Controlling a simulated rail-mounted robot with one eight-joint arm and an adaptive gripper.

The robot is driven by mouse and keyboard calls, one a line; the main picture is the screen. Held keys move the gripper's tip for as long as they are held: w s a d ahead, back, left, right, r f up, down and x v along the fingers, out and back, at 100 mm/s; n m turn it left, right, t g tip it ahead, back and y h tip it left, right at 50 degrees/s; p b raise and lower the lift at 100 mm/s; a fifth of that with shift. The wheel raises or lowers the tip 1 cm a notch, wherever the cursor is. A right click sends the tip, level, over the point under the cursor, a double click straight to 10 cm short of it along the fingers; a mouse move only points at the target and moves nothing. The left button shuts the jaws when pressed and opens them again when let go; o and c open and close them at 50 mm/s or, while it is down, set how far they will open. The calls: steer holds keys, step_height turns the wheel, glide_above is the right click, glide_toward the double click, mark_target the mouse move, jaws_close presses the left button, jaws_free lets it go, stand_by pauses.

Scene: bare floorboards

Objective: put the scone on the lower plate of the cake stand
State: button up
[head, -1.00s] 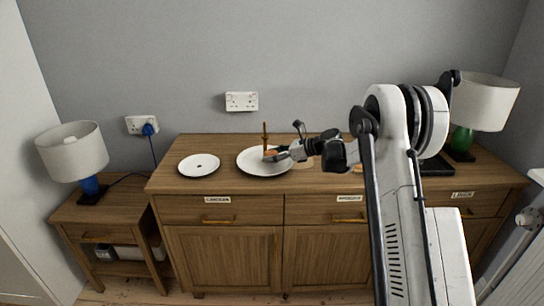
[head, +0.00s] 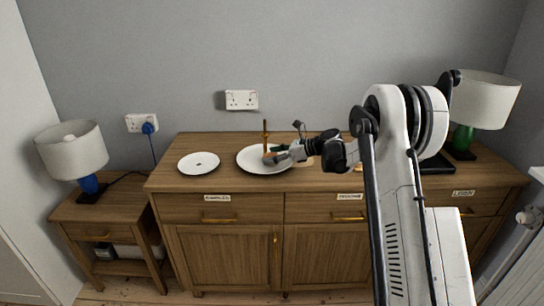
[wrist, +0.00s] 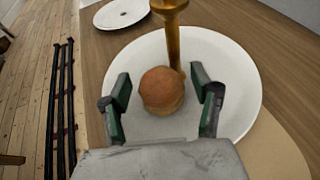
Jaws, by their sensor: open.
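The scone (wrist: 161,90) is round and golden brown. In the wrist view it sits on the large white lower plate (wrist: 240,92), close beside the brass post of the cake stand (wrist: 173,40). My gripper (wrist: 163,92) is open, with one finger on each side of the scone and a visible gap to both. In the head view my gripper (head: 272,158) is over the lower plate (head: 250,167) by the post (head: 265,135), and it mostly hides the scone. A smaller white plate with a centre hole (head: 198,163) lies flat on the sideboard to the left.
The wooden sideboard (head: 225,182) is bare between the two plates. A dark tray (head: 436,165) and a green lamp (head: 463,138) stand at the right. A blue lamp (head: 88,186) stands on the side table at the left.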

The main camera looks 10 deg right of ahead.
steer(key=shift+r+p, duration=0.3)
steer(key=shift+r, duration=0.25)
steer(key=p+v, duration=0.1)
steer(key=v, duration=1)
steer(key=s+a+r+n+g+h, duration=0.1)
steer(key=s+a+r+n+h, duration=0.35)
steer(key=s, duration=0.65)
steer(key=s+a+r+n+h, duration=0.2)
steer(key=s+a+r+n, duration=0.35)
steer(key=s+r, duration=0.35)
steer(key=s+f+n+h, duration=0.2)
steer(key=s+n, duration=0.5)
steer(key=s, duration=0.6)
steer(key=s+d+f+n+t+h, duration=0.1)
steer(key=s+f+n+h, duration=0.2)
steer(key=s+n, duration=0.4)
steer(key=s, duration=0.7)
steer(key=shift+f, duration=0.35)
steer(key=shift+d, duration=0.15)
